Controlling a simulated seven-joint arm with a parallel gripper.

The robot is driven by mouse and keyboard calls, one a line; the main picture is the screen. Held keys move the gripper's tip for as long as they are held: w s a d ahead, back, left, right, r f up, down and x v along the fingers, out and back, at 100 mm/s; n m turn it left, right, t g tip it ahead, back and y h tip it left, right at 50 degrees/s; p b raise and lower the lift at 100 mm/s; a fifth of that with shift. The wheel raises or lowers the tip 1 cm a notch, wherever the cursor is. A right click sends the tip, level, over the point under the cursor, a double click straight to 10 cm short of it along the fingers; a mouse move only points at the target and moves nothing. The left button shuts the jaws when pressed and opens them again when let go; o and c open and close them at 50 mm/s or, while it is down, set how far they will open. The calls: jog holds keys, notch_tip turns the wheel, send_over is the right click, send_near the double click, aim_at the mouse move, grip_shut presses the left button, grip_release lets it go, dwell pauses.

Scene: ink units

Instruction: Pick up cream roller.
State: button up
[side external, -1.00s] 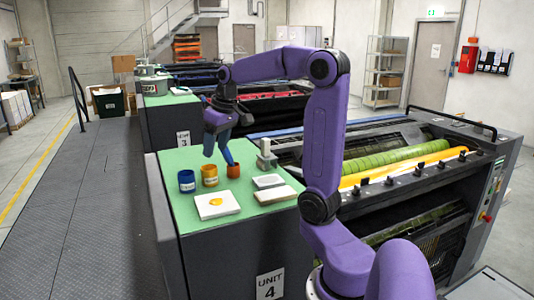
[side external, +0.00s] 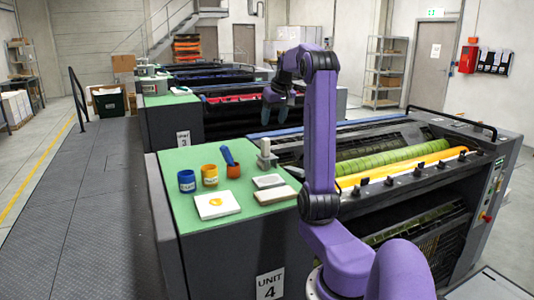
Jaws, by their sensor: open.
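The cream roller appears to be the small pale upright piece (side external: 264,155) at the back right of the green-topped bench (side external: 180,160); its details are too small to be sure. My gripper (side external: 275,116) is open and empty. It hangs with its fingers down, above the roller in the picture and apart from it. How far behind or over the roller it is, I cannot tell.
A white slab with yellow ink (side external: 217,206), a small white tray (side external: 269,181) and a cream block (side external: 277,196) lie in front.

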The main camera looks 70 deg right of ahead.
aim_at(265, 146)
jog(key=x, duration=0.8)
jog(key=shift+w+f, duration=0.1)
jog(key=shift+f, duration=0.05)
jog(key=shift+x, duration=2.75)
jog(key=shift+w+d, duration=0.15)
jog(key=shift+c, duration=0.3)
jog(key=c, duration=1)
